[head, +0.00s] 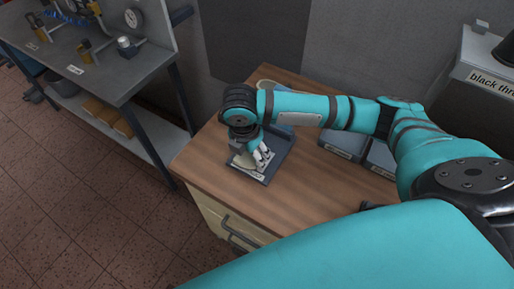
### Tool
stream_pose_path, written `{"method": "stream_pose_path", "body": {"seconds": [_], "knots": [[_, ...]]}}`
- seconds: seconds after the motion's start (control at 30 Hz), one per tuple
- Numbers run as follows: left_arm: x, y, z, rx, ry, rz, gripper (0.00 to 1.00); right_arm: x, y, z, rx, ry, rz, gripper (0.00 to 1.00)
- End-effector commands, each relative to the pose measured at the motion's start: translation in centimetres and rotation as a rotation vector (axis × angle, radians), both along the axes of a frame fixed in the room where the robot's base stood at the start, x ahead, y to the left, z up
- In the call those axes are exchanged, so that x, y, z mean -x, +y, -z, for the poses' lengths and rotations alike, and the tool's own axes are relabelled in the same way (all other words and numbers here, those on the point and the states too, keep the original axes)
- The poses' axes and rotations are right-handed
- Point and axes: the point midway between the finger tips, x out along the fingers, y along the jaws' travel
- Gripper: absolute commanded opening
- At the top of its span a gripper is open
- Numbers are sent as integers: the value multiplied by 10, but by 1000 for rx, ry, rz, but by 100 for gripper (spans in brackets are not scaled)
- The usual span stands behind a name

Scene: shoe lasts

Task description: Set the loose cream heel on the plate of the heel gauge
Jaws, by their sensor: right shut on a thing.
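The heel gauge (279,153) is a dark grey-blue stand with a flat plate and a small label at its front edge, on the wooden cabinet top. My right gripper (257,161) points down over the plate and is shut on the cream heel (245,161). The heel is small and partly hidden by the fingers. It is low over the plate; I cannot tell whether it touches it. My right arm covers part of the gauge's back. My left gripper is not in view.
Grey-blue trays (343,143) lie to the right on the wooden cabinet top (215,150). A round cream-rimmed item (267,85) stands at the back. A grey workbench (95,68) with tools is at the left. A labelled box (487,75) is at the right.

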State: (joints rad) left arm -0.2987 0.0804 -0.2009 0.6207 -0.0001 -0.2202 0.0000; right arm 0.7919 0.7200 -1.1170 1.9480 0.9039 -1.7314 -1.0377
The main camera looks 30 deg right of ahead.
Motion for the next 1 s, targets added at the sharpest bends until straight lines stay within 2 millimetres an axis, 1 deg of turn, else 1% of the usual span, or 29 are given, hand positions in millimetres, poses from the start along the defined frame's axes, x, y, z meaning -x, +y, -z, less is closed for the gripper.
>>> {"method": "stream_pose_path", "body": {"seconds": [0.03, 0.1, 0.23, 0.33, 0.5, 0.6, 0.93, 0.97, 1.0], "knots": [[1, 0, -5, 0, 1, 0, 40, -6, -11, -2, 2, 0, 5, 31], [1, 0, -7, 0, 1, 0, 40, -13, -21, 0, 1, 0, 4, 31], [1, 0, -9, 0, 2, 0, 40, -19, -31, 3, -1, 0, 1, 31], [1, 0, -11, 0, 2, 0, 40, -20, -33, 8, -1, 3, 0, 31], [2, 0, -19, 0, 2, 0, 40, -19, -33, 31, 0, 4, 0, 31], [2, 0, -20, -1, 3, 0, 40, -20, -33, 38, 0, 1, -1, 31], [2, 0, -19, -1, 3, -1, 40, -20, -33, 41, 0, 0, -1, 31], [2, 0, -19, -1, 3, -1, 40, -20, -33, 42, 0, 0, -1, 64], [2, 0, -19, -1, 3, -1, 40, -20, -33, 41, 0, 0, -1, 69]]}}
